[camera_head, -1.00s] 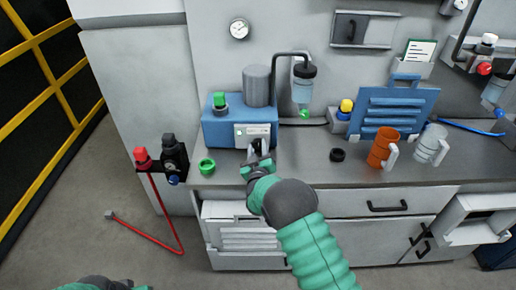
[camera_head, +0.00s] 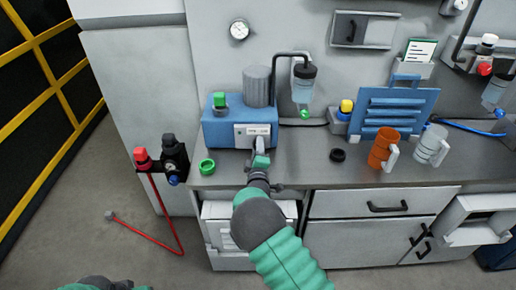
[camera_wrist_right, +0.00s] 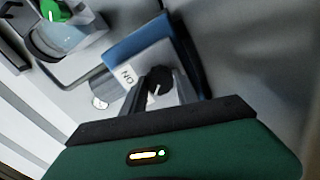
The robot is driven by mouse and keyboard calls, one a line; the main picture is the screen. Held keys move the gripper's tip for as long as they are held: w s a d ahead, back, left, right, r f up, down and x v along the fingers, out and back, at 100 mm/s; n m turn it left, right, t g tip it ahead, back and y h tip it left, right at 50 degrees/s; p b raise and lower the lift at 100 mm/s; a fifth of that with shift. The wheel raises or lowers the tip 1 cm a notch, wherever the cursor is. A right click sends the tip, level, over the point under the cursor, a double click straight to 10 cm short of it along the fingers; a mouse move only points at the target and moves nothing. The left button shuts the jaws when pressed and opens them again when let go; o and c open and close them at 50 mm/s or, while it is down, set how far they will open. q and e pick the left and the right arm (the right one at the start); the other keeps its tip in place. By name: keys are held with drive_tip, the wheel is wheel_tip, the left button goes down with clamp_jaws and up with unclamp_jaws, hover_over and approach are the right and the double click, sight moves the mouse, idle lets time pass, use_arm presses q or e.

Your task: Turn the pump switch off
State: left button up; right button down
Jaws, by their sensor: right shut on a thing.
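The blue pump box (camera_head: 222,131) stands on the counter with a green button and a grey cylinder on top. Its white front panel (camera_head: 245,130) faces me. In the right wrist view the black switch knob (camera_wrist_right: 158,82) sits on the pump's front beside an "ON" label (camera_wrist_right: 127,75). My right gripper (camera_head: 260,147) reaches the pump's front from below. Its fingers are shut on the knob, one on each side of it in the wrist view. The knob is hidden in the head view. My left arm's end (camera_head: 100,285) barely shows at the bottom left edge; its fingers cannot be made out.
A green ring (camera_head: 207,167) lies left of my right gripper, and a black ring (camera_head: 338,155) lies to its right. An orange mug (camera_head: 383,149) and a clear mug (camera_head: 431,146) stand further right.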

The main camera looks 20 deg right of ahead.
drive_tip(key=shift+a+f+n, duration=0.15)
drive_tip(key=shift+f+n, duration=0.05)
drive_tip(key=shift+n, duration=0.4)
drive_tip(key=c, duration=1.2)
unclamp_jaws()
drive_tip(key=shift+o, duration=1.3)
drive_tip(key=shift+r, duration=0.1)
